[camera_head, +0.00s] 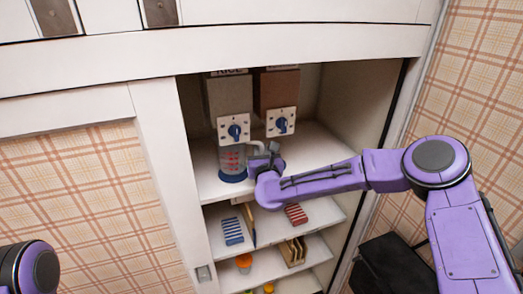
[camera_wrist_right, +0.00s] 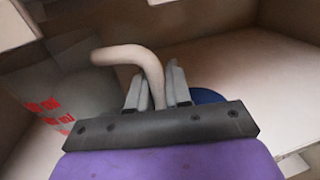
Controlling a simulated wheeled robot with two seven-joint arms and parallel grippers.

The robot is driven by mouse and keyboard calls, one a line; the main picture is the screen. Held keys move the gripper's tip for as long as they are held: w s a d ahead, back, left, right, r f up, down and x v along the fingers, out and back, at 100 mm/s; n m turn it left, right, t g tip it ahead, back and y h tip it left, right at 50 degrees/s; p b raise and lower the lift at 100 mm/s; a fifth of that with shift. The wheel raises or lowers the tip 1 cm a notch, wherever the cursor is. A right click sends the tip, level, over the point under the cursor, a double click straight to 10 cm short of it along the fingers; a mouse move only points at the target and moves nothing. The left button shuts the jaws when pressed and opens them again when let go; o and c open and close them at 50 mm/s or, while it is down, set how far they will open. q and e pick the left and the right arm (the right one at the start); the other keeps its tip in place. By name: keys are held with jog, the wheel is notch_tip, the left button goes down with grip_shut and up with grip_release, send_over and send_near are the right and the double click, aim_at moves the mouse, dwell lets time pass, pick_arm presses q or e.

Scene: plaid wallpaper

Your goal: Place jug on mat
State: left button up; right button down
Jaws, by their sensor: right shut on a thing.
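The jug (camera_head: 230,158) is clear with red markings and stands upright below the rice dispenser on the top open shelf. A round blue mat (camera_head: 233,179) shows directly under it; I cannot tell whether the jug touches it. My right gripper (camera_head: 264,157) is at the jug's right side, shut on its pale curved handle. In the right wrist view the handle (camera_wrist_right: 135,55) runs between the fingers (camera_wrist_right: 155,90), the jug's red-marked wall (camera_wrist_right: 45,110) is at left, and a blue patch (camera_wrist_right: 207,96) shows behind the fingers. My left gripper is out of view.
Two dispensers with blue knobs, a grey one (camera_head: 229,97) and a brown one (camera_head: 276,90), hang close above the jug. The shelf (camera_head: 310,150) is bare to the right. Lower shelves hold small packs. A black box (camera_head: 392,266) stands at lower right.

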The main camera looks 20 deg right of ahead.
jog(key=shift+f, duration=0.75)
jog(key=shift+s+f+b, duration=0.1)
jog(key=shift+f+b, duration=0.15)
jog(key=shift+b, duration=0.05)
jog(key=c, duration=1.1)
grip_release()
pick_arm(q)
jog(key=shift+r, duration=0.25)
pick_arm(e)
jog(key=shift+o, duration=0.2)
jog(key=shift+r, duration=0.1)
